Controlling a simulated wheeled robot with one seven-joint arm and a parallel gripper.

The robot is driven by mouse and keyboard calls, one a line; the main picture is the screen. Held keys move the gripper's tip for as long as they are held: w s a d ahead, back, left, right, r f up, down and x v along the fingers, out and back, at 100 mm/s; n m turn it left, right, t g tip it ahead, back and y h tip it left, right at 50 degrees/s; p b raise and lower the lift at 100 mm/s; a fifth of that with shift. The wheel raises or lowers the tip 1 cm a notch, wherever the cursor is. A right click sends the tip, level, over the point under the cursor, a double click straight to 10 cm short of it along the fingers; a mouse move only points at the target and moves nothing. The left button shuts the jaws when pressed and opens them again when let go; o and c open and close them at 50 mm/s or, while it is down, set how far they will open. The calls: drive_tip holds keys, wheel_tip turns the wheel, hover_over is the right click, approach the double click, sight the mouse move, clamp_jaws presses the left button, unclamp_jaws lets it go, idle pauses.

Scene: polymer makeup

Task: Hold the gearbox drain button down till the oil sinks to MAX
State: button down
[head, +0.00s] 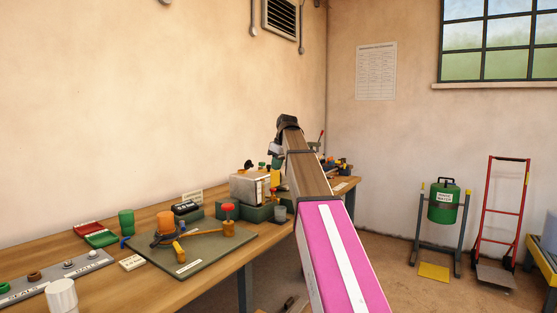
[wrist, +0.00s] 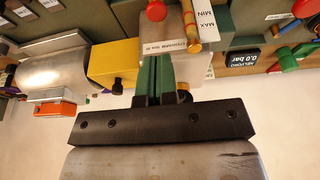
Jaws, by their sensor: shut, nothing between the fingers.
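The gearbox is a pale metal box (head: 249,188) on a green base on the bench, left of my arm in the head view. In the wrist view, a thin amber tube (wrist: 188,22) stands beside a white card (wrist: 206,18) with level lettering, seen upside down. The oil level is too small to read. A red knob (wrist: 156,10) shows at the top edge; I cannot tell whether it is the drain button. My gripper (wrist: 156,62) is shut and empty, its green fingers together near a small white label and right of a yellow block. My arm hides its fingers in the head view.
A yellow block (wrist: 112,63) and a metal cylinder (wrist: 52,68) lie left of the fingers in the wrist view. A black pressure display (wrist: 240,59) is at the right. A green board (head: 185,266) with an orange-topped device lies on the bench nearer me.

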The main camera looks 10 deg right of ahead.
sight(273, 189)
drive_tip(key=x, duration=0.8)
drive_tip(key=shift+s+d+f, duration=0.3)
drive_tip(key=shift+s, duration=0.05)
